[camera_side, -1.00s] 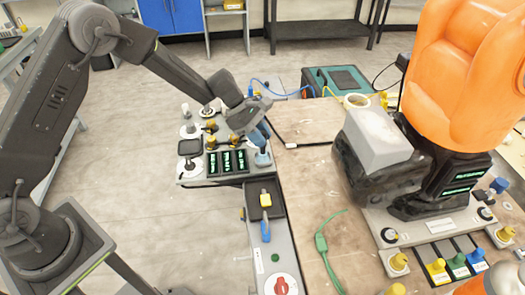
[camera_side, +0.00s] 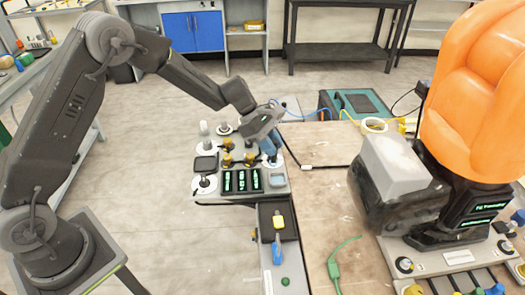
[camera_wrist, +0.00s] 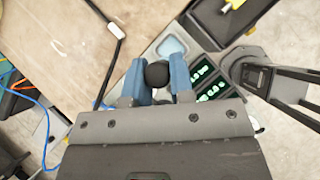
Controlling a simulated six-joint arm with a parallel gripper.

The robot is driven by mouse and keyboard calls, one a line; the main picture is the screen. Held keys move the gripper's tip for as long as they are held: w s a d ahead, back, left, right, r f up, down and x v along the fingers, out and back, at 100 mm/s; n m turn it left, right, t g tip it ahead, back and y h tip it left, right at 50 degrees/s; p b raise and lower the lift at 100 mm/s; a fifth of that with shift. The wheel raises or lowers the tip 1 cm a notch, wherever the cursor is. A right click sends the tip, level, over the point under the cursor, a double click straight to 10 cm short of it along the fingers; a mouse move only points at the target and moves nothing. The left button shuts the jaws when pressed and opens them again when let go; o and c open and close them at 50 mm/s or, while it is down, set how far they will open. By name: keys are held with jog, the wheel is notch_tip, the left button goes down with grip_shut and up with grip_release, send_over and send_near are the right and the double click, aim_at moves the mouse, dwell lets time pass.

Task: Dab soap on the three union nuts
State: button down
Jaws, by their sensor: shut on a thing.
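My gripper (camera_side: 268,147) has blue fingers and is low over the right end of the grey fixture (camera_side: 213,196). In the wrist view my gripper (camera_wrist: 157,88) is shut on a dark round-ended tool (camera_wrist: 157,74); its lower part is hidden. A pale blue square dish (camera_wrist: 171,47) lies just beyond the tool; in the side view the dish (camera_side: 277,181) is at the fixture's front right. Brass-coloured fittings, apparently the union nuts, stand left of my gripper: one behind (camera_side: 227,144), one at front left (camera_side: 227,160), one at front right (camera_side: 250,159). Any soap on them is too small to tell.
Three green-lit displays (camera_side: 242,181) sit before the fittings. White round bases with pegs (camera_side: 204,184) stand around them. A black tray (camera_side: 266,222) holds a yellow-and-blue tool (camera_side: 278,238). An orange machine (camera_side: 470,95) and grey block (camera_side: 397,160) stand right. A black cable (camera_side: 315,167) crosses the wooden bench.

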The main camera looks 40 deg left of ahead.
jog(key=a+r+m+t+y, duration=0.1)
jog(key=a+r+y, duration=0.15)
jog(key=a, duration=1.65)
jog(key=shift+h, duration=0.35)
jog(key=shift+w+f, duration=0.15)
jog(key=shift+f, duration=1.9)
jog(key=shift+f, duration=0.4)
jog(key=shift+r, duration=3)
jog(key=g+h, duration=0.2)
send_over(225, 156)
jog(key=shift+f, duration=2.55)
jog(key=shift+f, duration=0.3)
